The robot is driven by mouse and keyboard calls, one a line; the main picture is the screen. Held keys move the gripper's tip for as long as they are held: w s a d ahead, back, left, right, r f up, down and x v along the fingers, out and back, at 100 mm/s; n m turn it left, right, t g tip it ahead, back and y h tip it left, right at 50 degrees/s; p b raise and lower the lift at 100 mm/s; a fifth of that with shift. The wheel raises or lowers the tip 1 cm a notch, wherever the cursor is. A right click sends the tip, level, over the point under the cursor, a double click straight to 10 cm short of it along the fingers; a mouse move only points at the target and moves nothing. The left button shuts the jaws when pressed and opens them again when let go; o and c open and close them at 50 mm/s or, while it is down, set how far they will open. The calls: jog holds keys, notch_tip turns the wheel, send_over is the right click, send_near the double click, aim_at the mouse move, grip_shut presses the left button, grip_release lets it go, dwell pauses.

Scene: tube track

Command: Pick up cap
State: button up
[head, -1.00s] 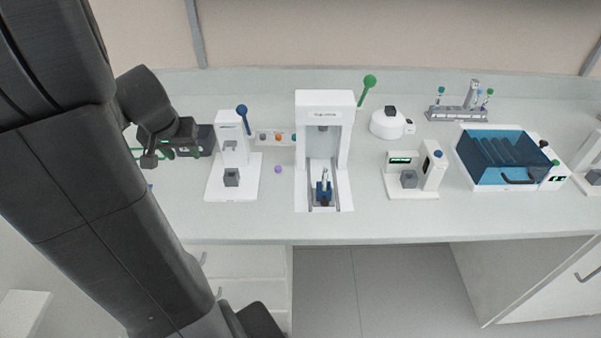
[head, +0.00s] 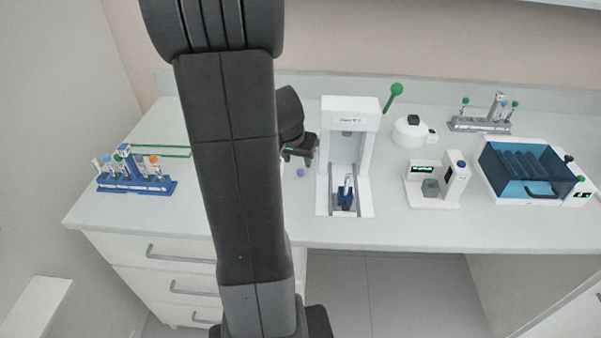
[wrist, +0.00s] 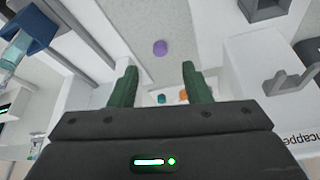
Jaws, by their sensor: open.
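A small purple cap (head: 300,173) lies on the white bench, just left of the tall white press-like machine (head: 347,120). In the wrist view the purple cap (wrist: 160,47) shows a little past the fingertips, roughly in line with the gap between them. My gripper (head: 298,157) is open and empty above the bench, close to the cap. Its two green fingers (wrist: 159,70) are spread apart in the wrist view. A teal cap (wrist: 161,98) and an orange cap (wrist: 183,95) show between the fingers, partly hidden by the gripper body.
A white machine (wrist: 250,70) with lettering ending "ncapper" stands at the right of the wrist view. A tube in a blue holder (head: 345,196) sits in the tall machine. A blue tube rack (head: 137,184) stands at the left. My arm hides part of the bench.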

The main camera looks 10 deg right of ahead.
aim_at(300, 172)
jog(key=shift+s+x, duration=0.1)
jog(key=shift+x, duration=1.4)
jog(key=shift+s+x, duration=0.15)
jog(key=shift+x, duration=1.4)
jog(key=shift+a+f, duration=0.1)
jog(key=shift+a, duration=0.05)
jog(key=c, duration=0.8)
